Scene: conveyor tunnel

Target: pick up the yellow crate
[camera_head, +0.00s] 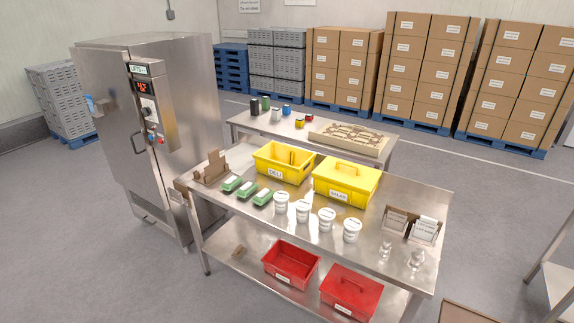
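Two yellow crates stand side by side on the steel table in the middle. The left yellow crate (268,168) is open at the top, and its front label seems to read DELI. The right yellow crate (356,187) is closed by a yellow lid with a handle, and its label seems to read SALAD. The two stand close together, at the back edge of the table top. Neither of my grippers is in view, and nothing touches either crate.
The steel table (381,243) also bears green packs (247,189), several white tubs (303,211), a brown holder (211,168) and clear bottles (415,258). Two red crates (290,264) are on its lower shelf. A steel cabinet (108,135) stands left.

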